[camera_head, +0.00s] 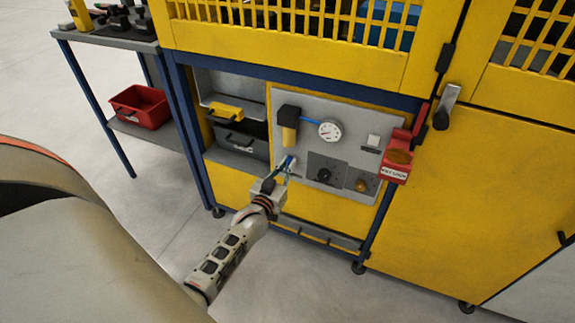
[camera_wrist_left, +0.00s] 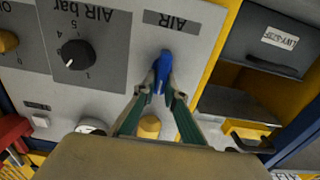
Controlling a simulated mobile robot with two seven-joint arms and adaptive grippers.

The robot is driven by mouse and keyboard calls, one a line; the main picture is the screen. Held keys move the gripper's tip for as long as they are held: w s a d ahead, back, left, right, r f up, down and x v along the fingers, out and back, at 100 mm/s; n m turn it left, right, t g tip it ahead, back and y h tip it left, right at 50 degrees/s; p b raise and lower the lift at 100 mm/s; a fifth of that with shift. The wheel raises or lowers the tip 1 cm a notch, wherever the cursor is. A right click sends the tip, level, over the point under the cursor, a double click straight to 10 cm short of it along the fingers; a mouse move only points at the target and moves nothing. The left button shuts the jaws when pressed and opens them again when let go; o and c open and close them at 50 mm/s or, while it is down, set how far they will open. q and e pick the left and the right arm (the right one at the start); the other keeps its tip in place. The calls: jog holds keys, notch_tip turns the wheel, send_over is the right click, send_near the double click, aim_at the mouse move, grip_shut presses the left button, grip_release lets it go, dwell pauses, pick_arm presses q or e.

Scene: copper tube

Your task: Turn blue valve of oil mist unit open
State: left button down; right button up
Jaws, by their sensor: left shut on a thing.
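The blue valve (camera_wrist_left: 163,72) is a small blue lever on the grey panel, next to the label "AIR". My left gripper (camera_wrist_left: 162,88) is shut on it, with a finger on each side. In the head view my left gripper (camera_head: 279,174) reaches the left part of the panel, and a bit of the blue valve (camera_head: 288,162) shows at its tips. The grey panel (camera_head: 345,112) carries a gauge (camera_head: 330,130) and a yellow-and-black filter unit (camera_head: 289,128) above the valve. My right gripper is not in view.
A black knob (camera_head: 324,174) and an orange knob (camera_head: 361,185) sit right of the valve. A red box (camera_head: 398,155) juts out at the panel's right edge. A red bin (camera_head: 140,106) stands on the side table's shelf.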

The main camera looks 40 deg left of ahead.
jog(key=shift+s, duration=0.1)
pick_arm(q)
jog(key=shift+r+n, duration=0.1)
jog(key=shift+n, duration=0.2)
jog(key=shift+a+r+n+p, duration=0.1)
jog(key=shift+a+n+p, duration=0.1)
jog(key=shift+n+p, duration=0.65)
jog(key=n, duration=0.3)
jog(key=shift+a+p, duration=0.15)
jog(key=shift+p, duration=0.15)
jog(key=n, duration=0.4)
jog(key=f+n, duration=0.1)
jog(key=n, duration=0.3)
jog(key=f+n, duration=0.1)
jog(key=n, duration=0.3)
jog(key=shift+s+a+n, duration=0.2)
jog(key=shift+a+n, duration=0.05)
jog(key=shift+a, duration=0.1)
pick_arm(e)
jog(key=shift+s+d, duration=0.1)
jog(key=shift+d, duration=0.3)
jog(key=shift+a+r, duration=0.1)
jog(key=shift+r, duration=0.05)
pick_arm(q)
jog(key=c, duration=2.1)
grip_release()
